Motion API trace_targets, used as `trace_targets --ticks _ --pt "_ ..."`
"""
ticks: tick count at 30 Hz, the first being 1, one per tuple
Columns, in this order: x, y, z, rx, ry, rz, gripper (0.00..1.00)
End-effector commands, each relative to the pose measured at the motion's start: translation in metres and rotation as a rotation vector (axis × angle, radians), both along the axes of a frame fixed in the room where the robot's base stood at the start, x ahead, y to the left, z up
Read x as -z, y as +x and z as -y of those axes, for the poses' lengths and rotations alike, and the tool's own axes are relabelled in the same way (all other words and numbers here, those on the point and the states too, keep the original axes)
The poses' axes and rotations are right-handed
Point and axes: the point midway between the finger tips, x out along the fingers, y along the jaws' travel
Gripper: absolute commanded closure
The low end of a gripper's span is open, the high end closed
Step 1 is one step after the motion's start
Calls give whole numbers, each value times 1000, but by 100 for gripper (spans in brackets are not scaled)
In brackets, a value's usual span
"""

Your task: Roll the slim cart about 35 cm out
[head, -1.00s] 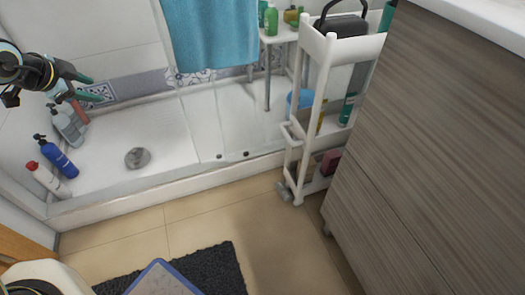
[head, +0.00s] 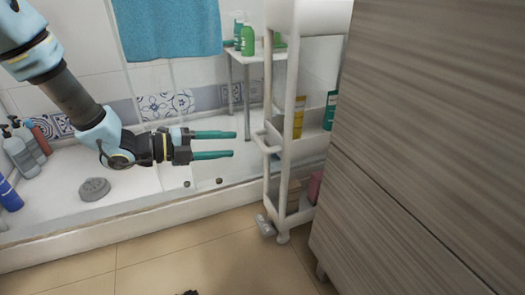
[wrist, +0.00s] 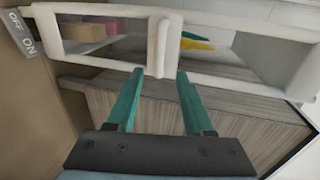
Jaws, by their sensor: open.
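The slim white cart (head: 289,130) stands upright between the shower tray and the wood-grain cabinet. A white looped bar (head: 265,143) sticks out from its left end at mid height. A grey brake pedal (head: 265,226) is at its foot; in the wrist view the pedal (wrist: 24,37) reads OFF and ON. My gripper (head: 233,144) is open and empty, left of the bar, fingers pointing right toward it. In the wrist view my gripper (wrist: 160,73) has its two teal fingertips just short of a white cart part (wrist: 163,42). Contact is not visible.
The wood-grain cabinet (head: 430,150) stands close on the cart's right. A yellow bottle (head: 298,118), a green bottle (head: 330,110) and boxes sit on the cart's shelves.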

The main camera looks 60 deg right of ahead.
Motion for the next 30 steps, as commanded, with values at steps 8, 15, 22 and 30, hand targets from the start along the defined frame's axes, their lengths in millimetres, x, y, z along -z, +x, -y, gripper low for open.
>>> trace_targets --ticks 8,15,22,30 --pt "13 -29 39 2 2 -1 48" --pt "20 -49 68 -2 2 -2 48" --pt "21 -56 78 -4 4 -2 48" --pt "20 -56 79 -4 4 -2 51"
